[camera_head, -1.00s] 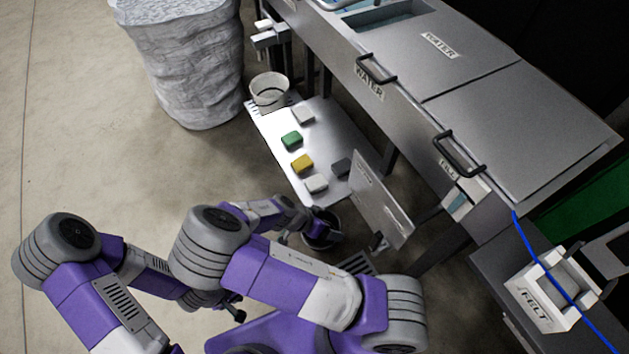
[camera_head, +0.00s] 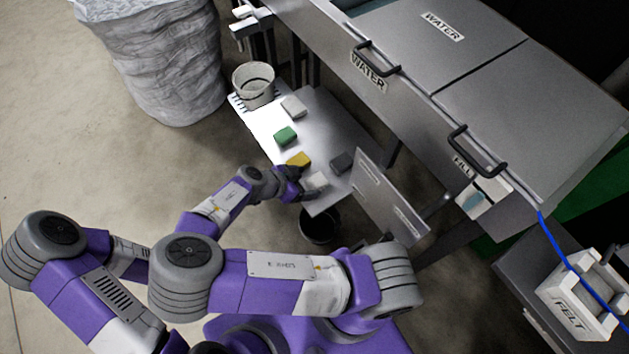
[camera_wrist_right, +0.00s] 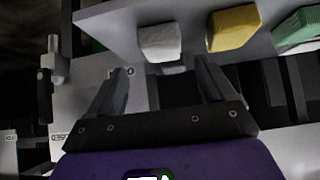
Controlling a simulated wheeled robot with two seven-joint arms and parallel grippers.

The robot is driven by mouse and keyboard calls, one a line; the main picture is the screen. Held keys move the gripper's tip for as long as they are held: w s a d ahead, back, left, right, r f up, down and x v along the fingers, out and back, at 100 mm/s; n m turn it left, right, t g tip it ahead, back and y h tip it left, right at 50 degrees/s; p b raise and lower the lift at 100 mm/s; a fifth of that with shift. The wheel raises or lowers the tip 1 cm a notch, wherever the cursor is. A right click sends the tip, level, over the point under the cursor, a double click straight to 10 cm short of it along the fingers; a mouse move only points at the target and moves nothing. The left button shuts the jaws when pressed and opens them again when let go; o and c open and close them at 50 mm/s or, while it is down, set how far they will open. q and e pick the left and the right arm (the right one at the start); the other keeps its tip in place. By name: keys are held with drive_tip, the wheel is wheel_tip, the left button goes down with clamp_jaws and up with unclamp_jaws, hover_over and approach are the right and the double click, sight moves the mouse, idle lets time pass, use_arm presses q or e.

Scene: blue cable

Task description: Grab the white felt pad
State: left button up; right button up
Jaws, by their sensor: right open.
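A white pad (camera_head: 316,181) lies at the near end of the metal shelf, beside a yellow pad (camera_head: 298,160). In the right wrist view the white pad (camera_wrist_right: 160,42) is just beyond my right gripper (camera_wrist_right: 163,68), roughly in line with the gap between its fingers. The fingers are open and nothing is between them. In the head view my right gripper (camera_head: 297,183) is small and dark, close to the left side of the white pad. Whether it touches the pad cannot be told. My left gripper is out of view.
The shelf (camera_head: 330,125) also holds a green pad (camera_head: 285,136), a dark grey pad (camera_head: 341,162), another pale pad (camera_head: 293,106) and a bucket (camera_head: 254,85). An upright metal panel (camera_head: 390,200) stands right of the shelf. A dark bucket (camera_head: 319,226) is below.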

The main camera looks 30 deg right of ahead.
sight(316, 181)
drive_tip(key=b+x, duration=0.1)
drive_tip(key=x, duration=0.3)
drive_tip(key=shift+w+d+f+b, duration=0.15)
drive_tip(key=shift+w+f+b, duration=0.1)
drive_tip(key=shift+b, duration=0.1)
drive_tip(key=shift+c, duration=0.2)
drive_tip(key=c, duration=1)
